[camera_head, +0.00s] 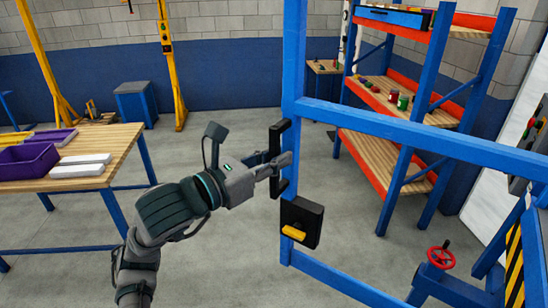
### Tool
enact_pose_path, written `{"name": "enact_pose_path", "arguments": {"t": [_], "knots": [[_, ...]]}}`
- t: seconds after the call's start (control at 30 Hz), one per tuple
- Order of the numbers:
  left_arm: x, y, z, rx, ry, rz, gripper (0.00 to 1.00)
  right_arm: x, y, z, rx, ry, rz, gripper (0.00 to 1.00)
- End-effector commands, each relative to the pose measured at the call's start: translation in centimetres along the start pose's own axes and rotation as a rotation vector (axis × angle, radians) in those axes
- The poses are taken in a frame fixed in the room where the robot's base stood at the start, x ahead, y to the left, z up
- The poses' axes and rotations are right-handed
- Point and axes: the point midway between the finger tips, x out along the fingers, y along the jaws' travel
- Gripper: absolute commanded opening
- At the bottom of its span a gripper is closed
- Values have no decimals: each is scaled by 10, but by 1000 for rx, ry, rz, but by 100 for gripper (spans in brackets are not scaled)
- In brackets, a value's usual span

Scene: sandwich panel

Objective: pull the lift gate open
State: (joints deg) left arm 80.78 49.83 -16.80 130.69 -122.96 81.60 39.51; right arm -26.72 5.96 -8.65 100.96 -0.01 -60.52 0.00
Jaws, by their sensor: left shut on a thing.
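The lift gate (403,128) is a blue metal frame on the right side of the view, with an upright post and crossbars. A black vertical handle (276,140) is fixed to the left side of its post. My left gripper (281,164) is shut on the handle, its fingers around the bar. A black latch box (301,222) with a yellow knob (293,233) sits on the post below the handle. My right gripper is not in view.
A wooden table (120,150) with a purple bin (27,163) and white blocks stands at the left. A blue and orange shelf (375,140) stands behind the gate. A red valve wheel (441,256) is at the lower right. Floor between table and gate is clear.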

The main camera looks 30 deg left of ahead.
Motion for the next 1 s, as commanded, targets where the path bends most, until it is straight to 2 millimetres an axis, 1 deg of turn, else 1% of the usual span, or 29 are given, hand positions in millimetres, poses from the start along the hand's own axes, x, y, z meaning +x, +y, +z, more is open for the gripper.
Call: {"name": "enact_pose_path", "arguments": {"t": [0.07, 0.1, 0.17, 0.2, 0.47, 0.57, 0.67, 0.9, 1.0], "knots": [[-1, 1, 2, 0, -6, 2, 0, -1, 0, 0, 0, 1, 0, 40], [-1, 1, 2, -1, -6, 2, 24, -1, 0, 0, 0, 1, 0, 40], [-1, 1, 2, -1, -5, 2, 39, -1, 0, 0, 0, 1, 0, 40], [-1, 1, 2, -1, -4, 2, 42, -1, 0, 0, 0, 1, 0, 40], [0, 1, 0, -1, 0, 1, 42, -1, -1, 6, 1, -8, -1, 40], [-5, 1, 0, 0, -1, 3, 42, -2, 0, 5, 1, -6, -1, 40], [-20, 1, 0, 0, -2, 3, 42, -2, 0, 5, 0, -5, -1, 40], [-74, 3, -1, 1, -2, 6, 42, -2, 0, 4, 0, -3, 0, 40], [-93, 3, -1, 0, -1, 6, 42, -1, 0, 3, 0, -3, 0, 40]]}}
